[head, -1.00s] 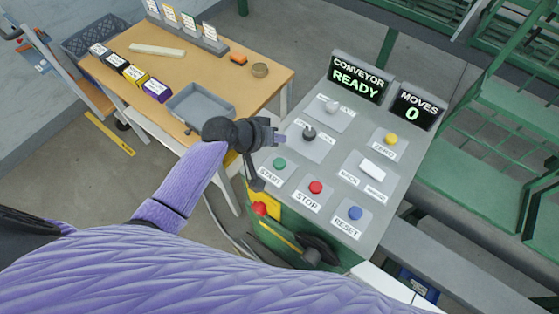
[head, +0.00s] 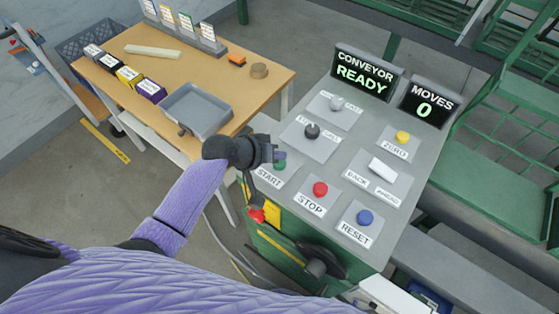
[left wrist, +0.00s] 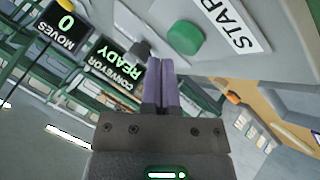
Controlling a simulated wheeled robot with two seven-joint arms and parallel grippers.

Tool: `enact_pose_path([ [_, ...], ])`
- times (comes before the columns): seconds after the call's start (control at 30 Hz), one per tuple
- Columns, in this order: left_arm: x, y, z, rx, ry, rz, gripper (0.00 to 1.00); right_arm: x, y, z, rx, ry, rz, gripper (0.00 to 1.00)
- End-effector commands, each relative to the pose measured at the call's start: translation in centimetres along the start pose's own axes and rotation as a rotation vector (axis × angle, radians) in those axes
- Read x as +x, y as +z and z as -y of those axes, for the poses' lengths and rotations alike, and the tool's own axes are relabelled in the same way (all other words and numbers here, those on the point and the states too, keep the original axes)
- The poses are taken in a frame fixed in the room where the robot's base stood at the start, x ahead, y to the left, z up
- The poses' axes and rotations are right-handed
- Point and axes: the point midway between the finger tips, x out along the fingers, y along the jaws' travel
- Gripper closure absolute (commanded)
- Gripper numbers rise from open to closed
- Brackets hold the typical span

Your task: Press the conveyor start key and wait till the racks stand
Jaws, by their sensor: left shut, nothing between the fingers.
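The green START key (head: 280,165) is on the left of the grey console (head: 350,207), above its START label, partly covered by my left gripper in the head view. My left gripper (head: 281,155) is shut and empty, its fingertips at or just above the key. In the left wrist view the green key (left wrist: 185,37) is whole and lies just beyond and right of the purple fingertips (left wrist: 163,62); I cannot tell whether they touch. The conveyor display (head: 365,72) reads READY and the moves display (head: 430,104) reads 0. My right gripper is not in view.
The red STOP key (head: 320,189) and blue RESET key (head: 365,217) are close by, with a black knob (head: 312,130) above. A wooden table (head: 215,75) with a grey tray (head: 198,108) stands to the left. Green racks (head: 490,150) stand at the right.

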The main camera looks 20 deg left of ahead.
Motion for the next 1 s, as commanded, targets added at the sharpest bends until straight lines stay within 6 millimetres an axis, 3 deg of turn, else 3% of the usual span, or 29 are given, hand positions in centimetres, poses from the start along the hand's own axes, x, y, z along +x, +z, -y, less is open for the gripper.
enact_pose_path([
  [1.0,0.00,0.01,0.01,0.000,0.000,0.000,1.00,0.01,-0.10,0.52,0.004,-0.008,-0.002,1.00],
])
